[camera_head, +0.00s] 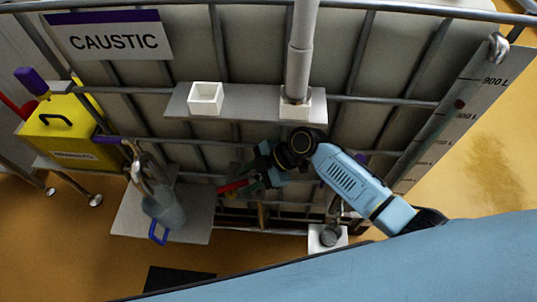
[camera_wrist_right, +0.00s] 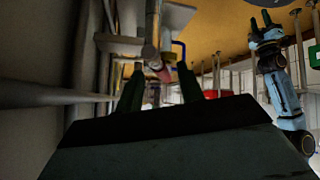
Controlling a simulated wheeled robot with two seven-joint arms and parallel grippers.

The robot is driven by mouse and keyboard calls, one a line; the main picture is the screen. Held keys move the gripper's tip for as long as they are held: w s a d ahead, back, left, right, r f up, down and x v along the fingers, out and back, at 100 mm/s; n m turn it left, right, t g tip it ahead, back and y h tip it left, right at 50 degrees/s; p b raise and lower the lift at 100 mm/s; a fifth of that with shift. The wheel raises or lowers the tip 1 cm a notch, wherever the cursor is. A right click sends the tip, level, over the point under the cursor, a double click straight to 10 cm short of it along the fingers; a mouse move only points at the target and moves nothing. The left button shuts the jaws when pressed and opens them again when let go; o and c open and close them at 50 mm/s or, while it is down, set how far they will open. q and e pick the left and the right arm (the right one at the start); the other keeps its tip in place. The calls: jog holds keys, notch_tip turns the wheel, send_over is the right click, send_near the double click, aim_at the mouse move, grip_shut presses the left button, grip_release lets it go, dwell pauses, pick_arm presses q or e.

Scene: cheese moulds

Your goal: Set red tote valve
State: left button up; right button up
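The red valve handle (camera_head: 233,187) is low on the front of the caustic tote (camera_head: 250,50), behind its grey bars. My right gripper (camera_head: 243,180) is right at the handle, its fingers dark green. In the right wrist view, the two fingers (camera_wrist_right: 160,78) stand apart, with a pinkish-red part (camera_wrist_right: 163,74) and a grey pipe between or just beyond them. I cannot tell whether they touch it. My left gripper (camera_wrist_right: 261,22) shows small at the upper right of the right wrist view, its fingers apart and empty.
A grey shelf (camera_head: 245,106) with a white square cup (camera_head: 206,97) is above my right gripper. A grey upright pipe (camera_head: 300,50) stands at its right end. A clear jug (camera_head: 163,212) with a blue handle stands on a plate at left. A yellow box (camera_head: 70,138) is farther left.

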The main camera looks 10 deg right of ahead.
pick_arm(q)
jog(key=shift+s+a+f, duration=0.1)
jog(key=shift+a+f, duration=0.15)
jog(key=shift+f, duration=0.1)
pick_arm(e)
jog(key=shift+f, duration=0.35)
